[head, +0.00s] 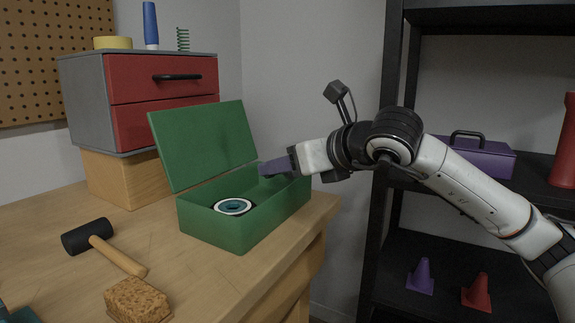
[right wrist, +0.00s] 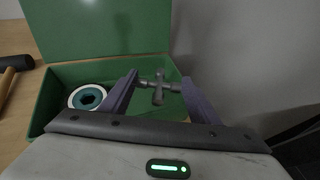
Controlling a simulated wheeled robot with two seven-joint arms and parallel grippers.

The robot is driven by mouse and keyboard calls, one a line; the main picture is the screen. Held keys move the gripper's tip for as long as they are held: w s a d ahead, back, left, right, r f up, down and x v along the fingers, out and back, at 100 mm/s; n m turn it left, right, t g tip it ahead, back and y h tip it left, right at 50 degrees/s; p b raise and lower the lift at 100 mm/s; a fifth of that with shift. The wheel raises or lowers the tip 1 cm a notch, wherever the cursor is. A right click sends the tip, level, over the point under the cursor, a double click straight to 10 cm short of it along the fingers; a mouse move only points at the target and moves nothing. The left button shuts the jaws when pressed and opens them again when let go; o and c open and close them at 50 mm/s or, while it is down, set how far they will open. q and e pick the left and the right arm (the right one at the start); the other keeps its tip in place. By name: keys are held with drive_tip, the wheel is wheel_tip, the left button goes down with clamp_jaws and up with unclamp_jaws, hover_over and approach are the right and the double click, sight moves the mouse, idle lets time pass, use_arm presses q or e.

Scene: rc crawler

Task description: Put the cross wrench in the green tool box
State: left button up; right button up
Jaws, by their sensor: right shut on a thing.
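The green tool box (head: 240,232) stands on the workbench with its lid (head: 204,145) raised. My right gripper (head: 268,167) reaches in from the right, over the box's right part. In the right wrist view, the gripper (right wrist: 158,82) is shut on the grey cross wrench (right wrist: 158,96), which sits between its two purple fingers. The wrench is over the box opening in that view; whether it touches the box floor I cannot tell. In the head view the wrench is not clearly seen. A white and teal ring (head: 232,206) lies inside the box, left of the gripper. My left gripper is out of view.
A black mallet (head: 100,237) and a brown sponge-like block (head: 138,299) lie on the bench (head: 195,275) left of the box. A red and grey drawer unit (head: 165,95) stands behind. A black shelf (head: 393,248) with a purple tool box (head: 483,158) is at right.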

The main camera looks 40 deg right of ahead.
drive_tip(key=shift+f+b, duration=0.3)
drive_tip(key=shift+r, duration=0.1)
drive_tip(key=o, duration=1.1)
drive_tip(key=shift+c, duration=0.2)
drive_tip(key=shift+r+p, duration=0.55)
drive_tip(key=shift+p, duration=0.25)
drive_tip(key=shift+s+r, duration=0.15)
drive_tip(key=shift+r, duration=0.15)
drive_tip(key=b+v, duration=0.2)
drive_tip(key=v, duration=0.9)
drive_tip(key=shift+s+b, duration=0.3)
drive_tip(key=shift+b, duration=0.05)
